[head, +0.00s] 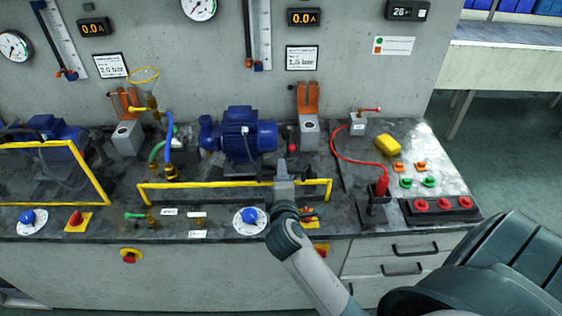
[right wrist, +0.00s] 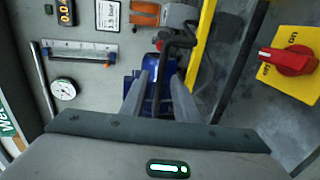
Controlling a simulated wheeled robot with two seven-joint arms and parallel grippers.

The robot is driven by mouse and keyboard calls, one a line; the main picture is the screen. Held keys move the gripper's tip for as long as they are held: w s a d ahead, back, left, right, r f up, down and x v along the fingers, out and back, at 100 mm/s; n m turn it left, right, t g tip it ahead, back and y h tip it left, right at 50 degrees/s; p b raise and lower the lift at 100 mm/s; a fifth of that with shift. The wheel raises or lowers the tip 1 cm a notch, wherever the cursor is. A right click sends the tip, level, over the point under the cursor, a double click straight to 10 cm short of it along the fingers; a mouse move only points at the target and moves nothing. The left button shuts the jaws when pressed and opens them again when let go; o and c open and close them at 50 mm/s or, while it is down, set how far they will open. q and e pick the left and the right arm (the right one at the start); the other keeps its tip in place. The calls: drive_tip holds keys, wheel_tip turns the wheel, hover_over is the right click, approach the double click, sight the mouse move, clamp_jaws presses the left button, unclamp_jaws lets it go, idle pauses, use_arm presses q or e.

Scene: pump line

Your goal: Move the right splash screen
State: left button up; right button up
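The right splash screen (head: 235,184) shows in the head view as a low yellow frame along the bench front, before the blue motor. Its yellow edge (right wrist: 203,35) also shows in the right wrist view. My right gripper (head: 284,182) is at the right part of this frame and hides some of it. In the right wrist view my right gripper (right wrist: 160,85) has its two fingers apart. A bent black bar (right wrist: 180,42) shows between and beyond the fingertips; I cannot tell whether they touch it. My left gripper is not in view.
A blue motor pump (head: 240,135) stands behind the screen. The left splash screen (head: 105,190) stands upright at the left. A white dial with blue knob (head: 250,217) and a red switch (right wrist: 287,61) on a yellow plate are close to my right gripper. A red cable (head: 345,158) lies to the right.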

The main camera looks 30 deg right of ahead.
drive_tip(key=shift+p+x, duration=0.35)
drive_tip(key=shift+x, duration=2.15)
drive_tip(key=shift+f, duration=0.15)
clamp_jaws()
